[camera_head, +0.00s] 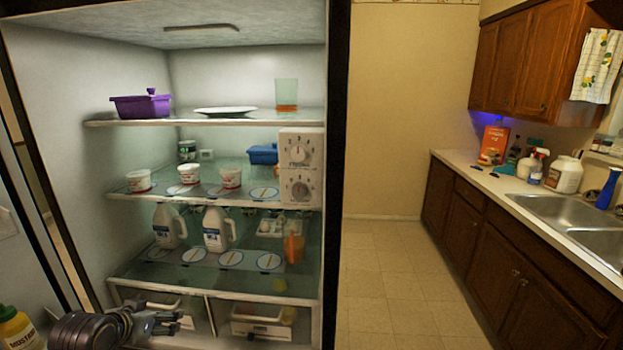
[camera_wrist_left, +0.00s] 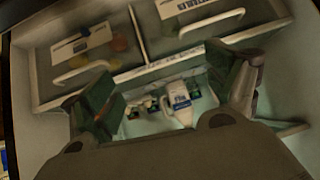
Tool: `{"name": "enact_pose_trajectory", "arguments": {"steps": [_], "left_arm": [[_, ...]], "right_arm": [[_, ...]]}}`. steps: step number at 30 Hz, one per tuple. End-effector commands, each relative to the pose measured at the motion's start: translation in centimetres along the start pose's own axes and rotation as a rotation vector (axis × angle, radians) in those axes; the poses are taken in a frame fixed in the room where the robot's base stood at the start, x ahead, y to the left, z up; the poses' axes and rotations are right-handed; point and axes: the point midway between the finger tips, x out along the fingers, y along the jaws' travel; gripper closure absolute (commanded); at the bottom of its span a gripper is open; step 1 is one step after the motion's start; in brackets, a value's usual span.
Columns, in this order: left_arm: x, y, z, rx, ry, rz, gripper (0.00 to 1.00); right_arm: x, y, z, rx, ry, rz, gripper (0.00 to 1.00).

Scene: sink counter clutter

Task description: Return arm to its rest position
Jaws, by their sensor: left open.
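My left gripper (camera_head: 165,322) is at the lower left in the head view, in front of the fridge's lower drawers. In the left wrist view its two fingers (camera_wrist_left: 170,95) are spread apart, with nothing between them that they touch. A white jug (camera_wrist_left: 180,103) shows beyond the gap between the fingers. My left arm comes in from the bottom left corner of the head view. My right gripper is in neither view.
The open fridge holds a purple pot (camera_head: 141,105), a white plate (camera_head: 226,111), several tubs and two milk jugs (camera_head: 216,229). A mustard bottle (camera_head: 16,330) stands at far left. The sink counter (camera_head: 520,195) is at right. The floor (camera_head: 385,280) between is clear.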

Motion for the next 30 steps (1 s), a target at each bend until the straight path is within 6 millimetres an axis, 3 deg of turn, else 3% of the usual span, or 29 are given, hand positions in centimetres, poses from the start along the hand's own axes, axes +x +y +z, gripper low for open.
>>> {"name": "enact_pose_trajectory", "arguments": {"steps": [1, 7, 15, 21, 30], "left_arm": [[0.2, 1.4, 1.8, 0.008, -0.036, 0.010, 0.12], [0.3, 6.4, 8.2, 0.035, -0.170, 0.038, 0.12], [-1.6, 12.4, 15.9, 0.059, -0.335, 0.076, 0.12], [-3.2, 15.2, 19.2, 0.066, -0.411, 0.093, 0.12], [-5.0, 17.6, 22.1, 0.068, -0.482, 0.109, 0.12]], "right_arm": [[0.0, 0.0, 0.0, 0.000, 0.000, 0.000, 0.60], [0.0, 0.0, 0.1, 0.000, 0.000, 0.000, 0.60], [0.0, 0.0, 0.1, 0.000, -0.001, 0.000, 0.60], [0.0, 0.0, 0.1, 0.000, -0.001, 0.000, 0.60], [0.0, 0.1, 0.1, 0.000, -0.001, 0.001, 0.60]]}}
